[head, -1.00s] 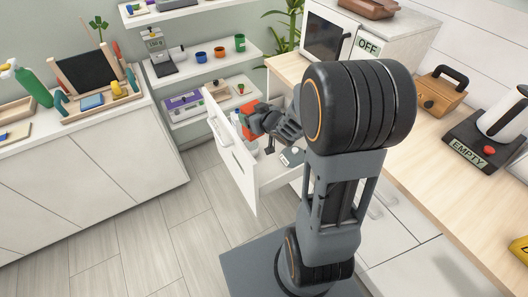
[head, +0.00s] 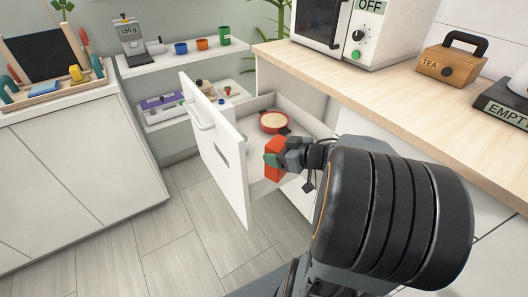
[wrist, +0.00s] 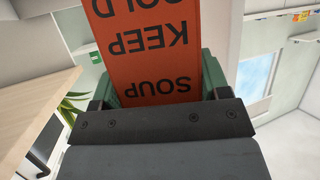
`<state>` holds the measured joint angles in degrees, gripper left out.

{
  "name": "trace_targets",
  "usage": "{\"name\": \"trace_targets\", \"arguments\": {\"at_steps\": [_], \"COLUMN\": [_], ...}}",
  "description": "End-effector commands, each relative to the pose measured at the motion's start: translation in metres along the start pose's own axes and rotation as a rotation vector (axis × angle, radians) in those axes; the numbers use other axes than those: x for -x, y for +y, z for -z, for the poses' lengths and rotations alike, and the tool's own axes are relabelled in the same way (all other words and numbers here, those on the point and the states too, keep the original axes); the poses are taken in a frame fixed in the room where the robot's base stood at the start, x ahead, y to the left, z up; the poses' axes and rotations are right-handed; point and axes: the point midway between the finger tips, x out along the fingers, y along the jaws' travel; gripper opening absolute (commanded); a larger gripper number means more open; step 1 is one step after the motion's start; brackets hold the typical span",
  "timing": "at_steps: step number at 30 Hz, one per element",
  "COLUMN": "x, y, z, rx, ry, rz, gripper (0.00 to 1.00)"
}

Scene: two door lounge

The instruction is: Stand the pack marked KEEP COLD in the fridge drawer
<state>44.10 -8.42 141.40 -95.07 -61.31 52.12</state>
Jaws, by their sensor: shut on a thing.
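My gripper (head: 279,158) is shut on an orange-red pack (head: 275,145). In the wrist view the pack (wrist: 150,45) shows the words SOUP, KEEP and COLD upside down, between the green finger pads. A red pan (head: 270,126) with pale contents is deeper in the drawer. My gripper and arm hide part of the drawer inside.
The wooden counter (head: 390,95) runs above the drawer, with a microwave (head: 335,30) marked OFF, a TEA box (head: 450,65) and an EMPTY sign (head: 505,112). Shelves (head: 175,62) with cups stand at the back left. The floor left of the drawer is clear.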

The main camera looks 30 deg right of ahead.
Motion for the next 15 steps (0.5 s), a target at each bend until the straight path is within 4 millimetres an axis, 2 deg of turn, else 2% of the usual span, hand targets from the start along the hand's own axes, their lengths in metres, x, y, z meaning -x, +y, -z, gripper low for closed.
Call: {"name": "trace_targets", "arguments": {"at_steps": [5,14,15], "x": [-0.021,-0.089,-0.096], "y": [0.002,0.045,0.049], "z": [-0.009,-0.018,-0.025], "rx": [0.015,0.015,0.012], "ry": [0.002,0.003,0.002], "rz": [0.037,0.036,0.035], "gripper": [0.32,0.32,0.32]}}
